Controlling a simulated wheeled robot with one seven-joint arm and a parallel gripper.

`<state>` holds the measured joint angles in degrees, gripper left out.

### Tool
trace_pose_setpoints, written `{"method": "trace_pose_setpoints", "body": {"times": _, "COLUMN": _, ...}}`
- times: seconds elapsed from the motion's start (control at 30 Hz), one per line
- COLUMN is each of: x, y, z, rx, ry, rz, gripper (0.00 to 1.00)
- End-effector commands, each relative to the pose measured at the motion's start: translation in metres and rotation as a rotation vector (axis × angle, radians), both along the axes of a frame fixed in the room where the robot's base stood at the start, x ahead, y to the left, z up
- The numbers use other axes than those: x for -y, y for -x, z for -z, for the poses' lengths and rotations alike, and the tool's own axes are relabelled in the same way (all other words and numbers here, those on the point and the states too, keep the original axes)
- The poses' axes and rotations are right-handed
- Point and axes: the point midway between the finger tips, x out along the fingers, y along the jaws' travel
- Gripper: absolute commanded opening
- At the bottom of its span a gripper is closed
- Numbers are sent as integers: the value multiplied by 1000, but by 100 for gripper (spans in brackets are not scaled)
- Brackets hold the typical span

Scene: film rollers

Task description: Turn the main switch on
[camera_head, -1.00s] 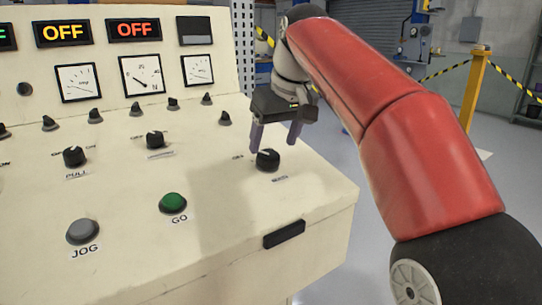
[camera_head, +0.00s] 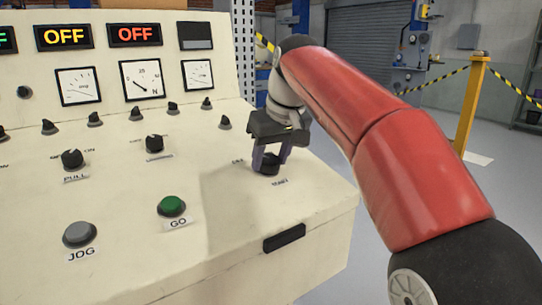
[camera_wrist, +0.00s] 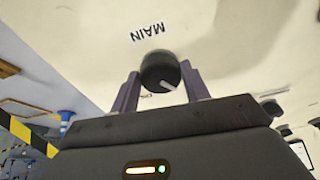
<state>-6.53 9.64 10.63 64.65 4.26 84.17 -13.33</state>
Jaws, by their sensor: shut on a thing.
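The main switch (camera_head: 269,168) is a black rotary knob near the right end of the cream control panel. My gripper (camera_head: 270,158) is down at it, with its purple-grey fingers shut on the knob from both sides. The wrist view shows the knob (camera_wrist: 159,70) between the two fingers, with a white pointer mark on its face. The MAIN label (camera_wrist: 148,31) appears upside down beside it. A small position label by the knob is partly hidden and too blurred to read.
Other black knobs sit to the left, including the PULL knob (camera_head: 72,159). The green GO button (camera_head: 171,206) and grey JOG button (camera_head: 79,234) are in front. Two displays (camera_head: 134,34) read OFF above the gauges. A black handle (camera_head: 284,238) is on the front edge.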

Motion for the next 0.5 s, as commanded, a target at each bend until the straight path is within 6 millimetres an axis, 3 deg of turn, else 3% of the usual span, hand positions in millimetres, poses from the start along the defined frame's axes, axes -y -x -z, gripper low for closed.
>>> {"method": "trace_pose_setpoints", "body": {"times": 0.27, "x": 0, "y": 0, "z": -1, "rx": -6, "ry": -7, "rz": 37, "gripper": 23}}
{"method": "trace_pose_setpoints", "body": {"times": 0.5, "x": -1, "y": 1, "z": -3, "rx": -24, "ry": -32, "rz": 171, "gripper": 23}}
